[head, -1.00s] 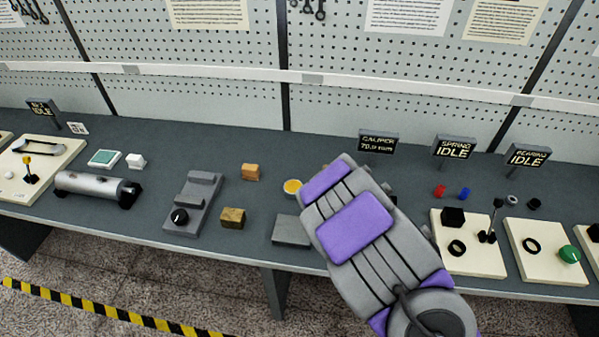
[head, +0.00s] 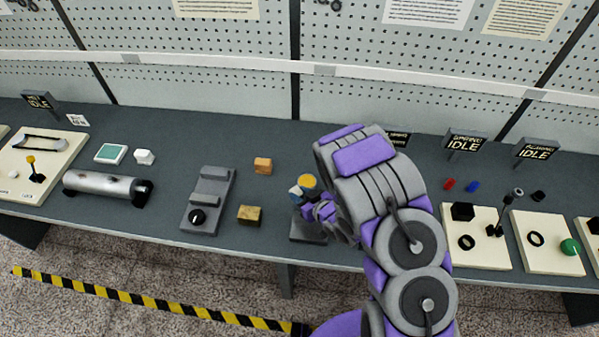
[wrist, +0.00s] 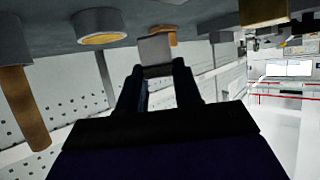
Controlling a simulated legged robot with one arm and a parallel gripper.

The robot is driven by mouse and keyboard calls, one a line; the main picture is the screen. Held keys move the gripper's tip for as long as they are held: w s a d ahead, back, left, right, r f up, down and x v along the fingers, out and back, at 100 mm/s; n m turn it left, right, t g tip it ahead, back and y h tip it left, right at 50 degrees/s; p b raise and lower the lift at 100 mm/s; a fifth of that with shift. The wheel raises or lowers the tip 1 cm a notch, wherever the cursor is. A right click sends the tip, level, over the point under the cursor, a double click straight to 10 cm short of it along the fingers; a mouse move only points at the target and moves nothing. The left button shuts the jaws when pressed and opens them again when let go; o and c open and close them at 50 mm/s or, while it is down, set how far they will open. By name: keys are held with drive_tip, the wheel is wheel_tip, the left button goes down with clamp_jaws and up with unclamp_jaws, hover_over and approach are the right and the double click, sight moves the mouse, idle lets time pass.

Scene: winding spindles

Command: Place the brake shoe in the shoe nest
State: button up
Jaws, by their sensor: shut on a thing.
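My gripper (head: 308,203) is shut on a small pale grey block, taken to be the brake shoe (wrist: 155,48), which sticks out past the fingertips in the wrist view. In the head view the held piece (head: 296,192) shows as a small light patch left of my gripper, partly hidden by it. My gripper is over a low dark grey block (head: 306,236), mostly hidden by my arm. A stepped grey fixture with a black knob (head: 208,200) stands to the left. I cannot tell which of these two is the shoe nest.
An orange block (head: 263,165) and a brassy block (head: 249,215) stand between the fixture and my gripper. A yellow-topped round piece (head: 307,181) is close behind my gripper. A silver cylinder (head: 105,187) lies further left. Cream boards (head: 480,252) with small parts are at right.

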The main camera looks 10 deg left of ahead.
drive_tip(key=shift+w+f+b, duration=0.3)
drive_tip(key=shift+w+b, duration=0.05)
drive_tip(key=shift+b, duration=0.8)
drive_tip(key=b, duration=0.3)
drive_tip(key=shift+w+a, duration=0.15)
drive_tip(key=shift+w, duration=0.15)
drive_tip(key=shift+w+b, duration=0.1)
drive_tip(key=shift+b, duration=0.8)
drive_tip(key=w+b, duration=0.1)
drive_tip(key=b, duration=0.1)
drive_tip(key=w+b, duration=0.2)
drive_tip(key=shift+a+f, duration=0.1)
drive_tip(key=shift+a, duration=0.1)
drive_tip(key=w, duration=0.3)
drive_tip(key=w+a, duration=0.1)
drive_tip(key=w, duration=0.2)
drive_tip(key=w+p, duration=0.1)
drive_tip(key=w, duration=0.3)
drive_tip(key=shift+a+f, duration=0.25)
drive_tip(key=shift+w+f, duration=0.15)
drive_tip(key=shift+f, duration=0.1)
wheel_tip(320, 180, down, 3)
drive_tip(key=b, duration=0.3)
drive_tip(key=shift+f+b, duration=0.15)
drive_tip(key=shift+b, duration=0.2)
drive_tip(key=o, duration=1.1)
drive_tip(key=shift+c, duration=0.2)
